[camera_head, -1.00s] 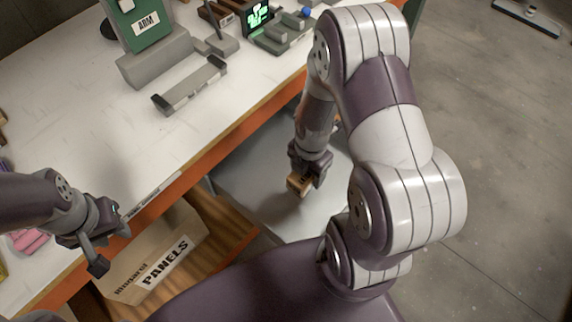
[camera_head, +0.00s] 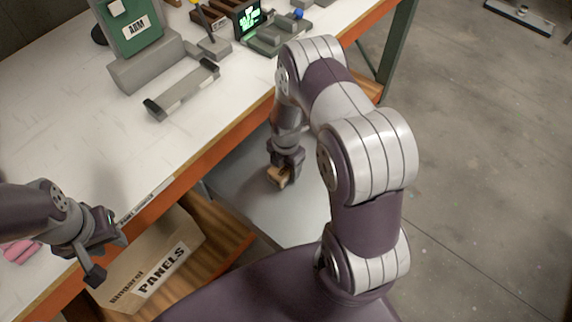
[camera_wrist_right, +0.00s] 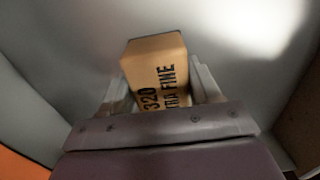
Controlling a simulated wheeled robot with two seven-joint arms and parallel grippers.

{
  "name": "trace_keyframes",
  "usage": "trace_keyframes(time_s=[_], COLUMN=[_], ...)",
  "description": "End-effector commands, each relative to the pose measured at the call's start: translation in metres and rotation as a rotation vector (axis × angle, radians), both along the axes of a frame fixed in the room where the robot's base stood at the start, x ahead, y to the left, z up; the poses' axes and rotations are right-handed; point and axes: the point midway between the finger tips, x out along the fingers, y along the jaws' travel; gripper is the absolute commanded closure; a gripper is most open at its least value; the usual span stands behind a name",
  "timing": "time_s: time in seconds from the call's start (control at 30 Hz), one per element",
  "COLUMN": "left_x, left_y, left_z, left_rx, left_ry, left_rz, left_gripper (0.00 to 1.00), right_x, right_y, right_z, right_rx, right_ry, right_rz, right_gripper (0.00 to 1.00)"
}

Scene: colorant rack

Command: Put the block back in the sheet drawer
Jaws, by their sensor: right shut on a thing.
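The block (camera_wrist_right: 158,68) is tan with dark print reading "320" and "FINE" in the right wrist view. My right gripper (camera_wrist_right: 160,95) is shut on it, one finger on each side. In the head view the block (camera_head: 277,178) shows small below my right gripper (camera_head: 283,168), over the open grey drawer (camera_head: 255,207) under the table edge. The drawer's grey floor lies behind the block in the wrist view; I cannot tell whether the block touches it. My left gripper (camera_head: 105,248) hangs over the table's front edge at the left, fingers apart and empty.
A cardboard box marked "PANELS" (camera_head: 150,262) stands on a wooden shelf below the table. The white tabletop (camera_head: 70,125) carries a grey bar (camera_head: 183,90), a green "ARM" stand (camera_head: 130,30) and a small lit display (camera_head: 247,17). Drawer walls rise around my right gripper.

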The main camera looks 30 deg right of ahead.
Motion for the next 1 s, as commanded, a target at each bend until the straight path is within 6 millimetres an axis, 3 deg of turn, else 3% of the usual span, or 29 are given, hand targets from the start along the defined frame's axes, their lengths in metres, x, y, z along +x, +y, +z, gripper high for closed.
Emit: trace_keyframes(time_s=[0.07, 0.1, 0.13, 0.17, 0.4, 0.53, 0.8, 1.0], left_x=[0.0, 0.0, 0.0, 0.0, 0.0, 0.0, 0.0, 0.0], left_y=[0.0, 0.0, 0.0, 0.0, 0.0, 0.0, 0.0, 0.0], left_z=[-0.003, -0.002, -0.002, -0.002, -0.001, 0.002, 0.008, 0.009], left_rx=[0.0, 0.0, 0.0, 0.0, 0.0, 0.0, 0.0, 0.0], left_ry=[0.0, 0.0, 0.0, 0.0, 0.0, 0.0, 0.0, 0.0], left_rz=[0.0, 0.0, 0.0, 0.0, 0.0, 0.0, 0.0, 0.0], left_gripper=[0.64, 0.64, 0.64, 0.64, 0.64, 0.64, 0.64, 0.64], right_x=[0.0, 0.0, 0.0, 0.0, 0.0, 0.001, 0.001, 0.0], right_y=[0.0, 0.0, 0.0, 0.0, 0.0, 0.0, 0.0, 0.0], right_z=[-0.004, -0.002, -0.002, -0.002, -0.002, 0.011, 0.081, 0.115], right_rx=[0.0, 0.0, 0.0, 0.0, 0.0, -0.001, -0.001, -0.001], right_ry=[0.0, 0.0, 0.0, 0.0, 0.0, -0.001, -0.005, -0.001], right_rz=[0.0, 0.0, 0.0, 0.0, 0.0, 0.0, 0.0, 0.0], right_gripper=[0.66, 0.24, 0.15, 0.12, 0.12, 0.12, 0.12, 0.12])
